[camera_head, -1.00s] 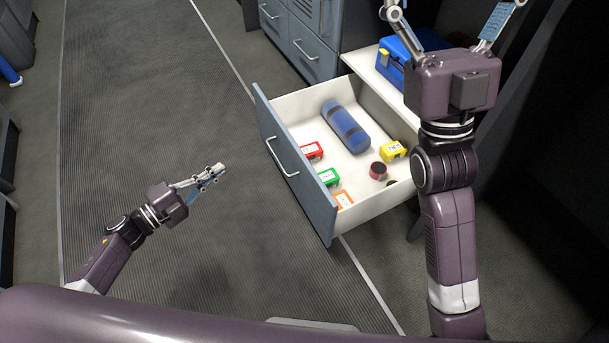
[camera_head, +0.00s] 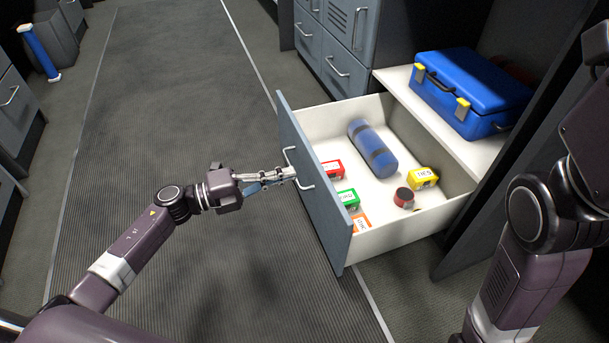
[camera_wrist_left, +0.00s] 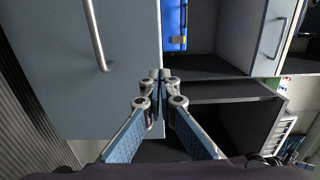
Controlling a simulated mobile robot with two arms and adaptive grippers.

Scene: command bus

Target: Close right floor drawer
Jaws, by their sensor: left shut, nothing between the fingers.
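The floor drawer stands pulled out, its grey-blue front panel (camera_head: 320,200) facing left and its white inside open to view. Its metal handle (camera_head: 298,168) is on the front panel; it also shows in the left wrist view (camera_wrist_left: 96,35). My left gripper (camera_head: 290,174) is shut and empty, its fingertips at the handle in the head view; I cannot tell if they touch. In the left wrist view the closed fingertips (camera_wrist_left: 159,75) lie near the panel's edge, to the right of the handle. My right arm shows at the right edge; its gripper is out of the picture.
The drawer holds a blue roll (camera_head: 373,148), a red box (camera_head: 331,169), a green box (camera_head: 348,198), an orange box (camera_head: 361,222), a yellow box (camera_head: 423,178) and a red round item (camera_head: 403,197). A blue case (camera_head: 470,95) sits on a white shelf (camera_head: 440,122).

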